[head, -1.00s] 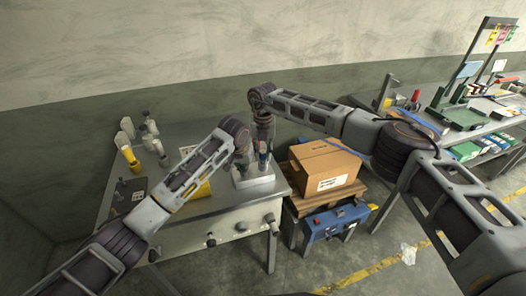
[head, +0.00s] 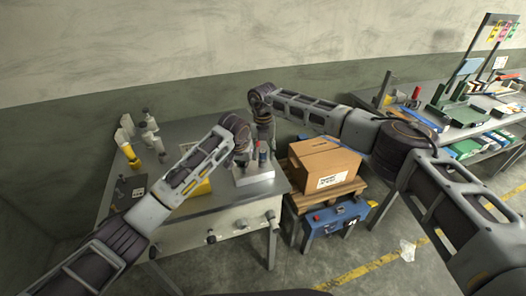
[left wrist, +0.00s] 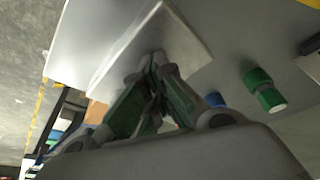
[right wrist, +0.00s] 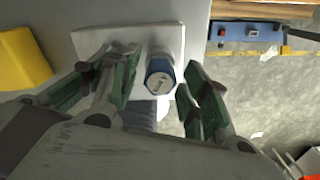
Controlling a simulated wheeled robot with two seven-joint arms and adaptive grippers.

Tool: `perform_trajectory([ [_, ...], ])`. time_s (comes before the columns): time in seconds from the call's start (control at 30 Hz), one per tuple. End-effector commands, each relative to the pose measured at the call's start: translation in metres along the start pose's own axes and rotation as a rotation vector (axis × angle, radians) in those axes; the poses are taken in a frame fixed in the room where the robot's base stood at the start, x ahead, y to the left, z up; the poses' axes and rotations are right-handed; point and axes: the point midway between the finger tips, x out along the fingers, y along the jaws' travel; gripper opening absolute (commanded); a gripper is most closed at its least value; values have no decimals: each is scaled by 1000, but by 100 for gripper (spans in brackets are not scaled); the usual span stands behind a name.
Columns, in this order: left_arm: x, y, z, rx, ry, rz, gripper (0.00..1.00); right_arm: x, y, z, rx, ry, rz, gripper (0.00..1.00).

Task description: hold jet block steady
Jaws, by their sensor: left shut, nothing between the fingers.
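The jet block, a pale flat block (head: 254,177), sits on the grey table near its right end; it also shows in the left wrist view (left wrist: 178,38) and the right wrist view (right wrist: 172,38). A dark cylinder with a blue cap (right wrist: 159,77) stands at the block. My left gripper (left wrist: 152,72) is shut and empty, its green-padded fingertips close to the block's face; I cannot tell whether they touch it. My right gripper (right wrist: 160,70) is open above the block, with its fingers on either side of the blue cap, apart from it on the right. In the head view the wrists partly hide both grippers.
A cardboard box (head: 325,165) stands on a wooden pallet right of the table, above a blue case (head: 335,218). A yellow object (right wrist: 22,58) lies left of the block. Knobs (left wrist: 265,90) stick out from the table's front. A second bench (head: 440,118) stands at the far right.

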Motion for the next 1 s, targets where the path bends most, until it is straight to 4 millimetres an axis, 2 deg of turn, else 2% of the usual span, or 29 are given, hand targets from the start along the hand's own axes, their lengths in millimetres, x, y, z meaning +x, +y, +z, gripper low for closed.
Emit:
perform_trajectory([
  [0.03, 8, -1, 6, 0, -17, -3, 0, 0, 0, 0, 0, 0, 0, 51],
  [0.37, 8, -1, 6, 0, -17, -3, 0, 0, 0, 0, 0, 0, 0, 51],
  [0.53, 8, -1, 6, 0, -17, -3, 0, -8, 0, 0, 0, 0, 0, 51],
  [0.77, 8, -1, 6, 0, -17, -3, 0, -33, 0, 0, 1, -1, 0, 51],
  [1.0, 8, -1, 6, 0, -17, -3, 0, -69, 0, 0, 0, -3, 2, 51],
])
